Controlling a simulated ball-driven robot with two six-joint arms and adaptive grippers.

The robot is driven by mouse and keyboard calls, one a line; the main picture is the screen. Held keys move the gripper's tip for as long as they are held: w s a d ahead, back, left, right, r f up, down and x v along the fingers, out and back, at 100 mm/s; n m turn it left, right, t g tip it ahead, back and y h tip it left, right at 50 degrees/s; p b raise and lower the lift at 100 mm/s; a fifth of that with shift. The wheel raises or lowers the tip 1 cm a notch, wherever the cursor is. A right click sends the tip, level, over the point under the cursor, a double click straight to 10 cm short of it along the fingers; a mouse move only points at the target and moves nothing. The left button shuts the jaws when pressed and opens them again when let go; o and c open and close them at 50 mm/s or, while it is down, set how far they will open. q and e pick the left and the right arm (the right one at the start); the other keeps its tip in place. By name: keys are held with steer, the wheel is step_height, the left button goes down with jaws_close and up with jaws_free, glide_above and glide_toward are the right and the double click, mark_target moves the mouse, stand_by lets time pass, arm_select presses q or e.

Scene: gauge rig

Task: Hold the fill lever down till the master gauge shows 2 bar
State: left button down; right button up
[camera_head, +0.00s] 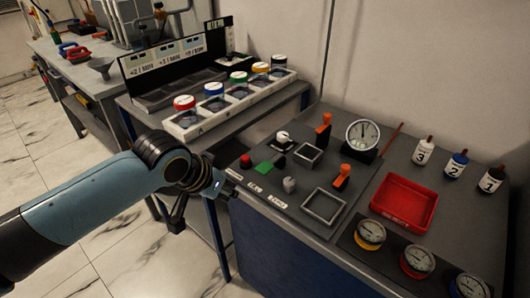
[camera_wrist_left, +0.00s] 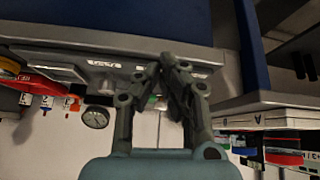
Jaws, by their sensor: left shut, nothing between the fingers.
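The large white dial gauge (camera_head: 362,134) stands at the back of the grey rig top; its needle points roughly upward, but the figures are too small to read. It also shows in the left wrist view (camera_wrist_left: 96,117). Two orange-handled levers stand on the rig, a rear one (camera_head: 323,124) and a front one (camera_head: 343,172); I cannot read which is the fill lever. My left gripper (camera_head: 222,188) is shut and empty at the rig's left front edge, apart from both levers. Its closed fingers (camera_wrist_left: 168,62) show in the wrist view. My right gripper is not in view.
A red button (camera_head: 245,160), green pad (camera_head: 263,168) and grey knob (camera_head: 289,185) lie between gripper and levers. A red tray (camera_head: 405,203), small gauges (camera_head: 370,234) and numbered bottles (camera_head: 457,165) are right. A rack of coloured-lid jars (camera_head: 240,92) stands behind left.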

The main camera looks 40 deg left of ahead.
arm_select(q)
steer(key=w+d+r+m+t+p, duration=0.1)
steer(key=w+r+t, duration=0.1)
steer(key=r, duration=1.2)
steer(key=shift+w+d+m, duration=0.3)
steer(key=shift+w, duration=0.4)
steer(key=b, duration=0.1)
glide_above(264, 170)
steer(key=shift+h, duration=0.3)
steer(key=f, duration=0.7)
steer(key=shift+w+f, duration=0.15)
steer(key=shift+w, duration=0.05)
step_height(264, 170, down, 2)
steer(key=shift+s+f+b, duration=0.15)
steer(key=shift+f+b, duration=0.1)
steer(key=shift+b, duration=0.05)
steer(key=shift+f, duration=0.6)
